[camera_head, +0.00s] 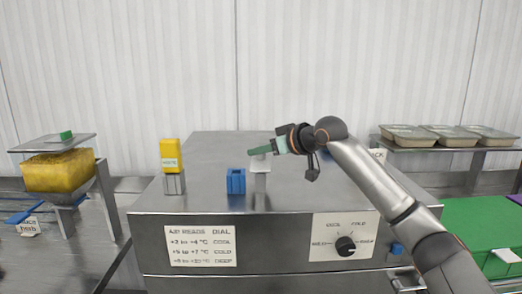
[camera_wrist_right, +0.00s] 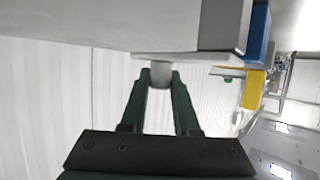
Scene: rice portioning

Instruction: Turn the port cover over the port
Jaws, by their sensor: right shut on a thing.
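My right gripper (camera_head: 259,152) reaches in from the right above the steel cabinet top. Its green fingers are at a pale plate, which seems to be the port cover (camera_head: 262,164), on a short block there. In the right wrist view, the gripper (camera_wrist_right: 160,78) is shut on a small grey knob (camera_wrist_right: 160,68) at the pale plate (camera_wrist_right: 205,58), beside a grey block (camera_wrist_right: 220,25). The port itself cannot be made out. My left gripper is in neither view.
A blue block (camera_head: 236,182) stands just left of the pale plate, and a yellow piece (camera_head: 170,153) on a metal stand farther left. The cabinet (camera_head: 205,210) has a dial (camera_head: 345,245) on its front. Lidded trays (camera_head: 408,136) stand on a shelf at right.

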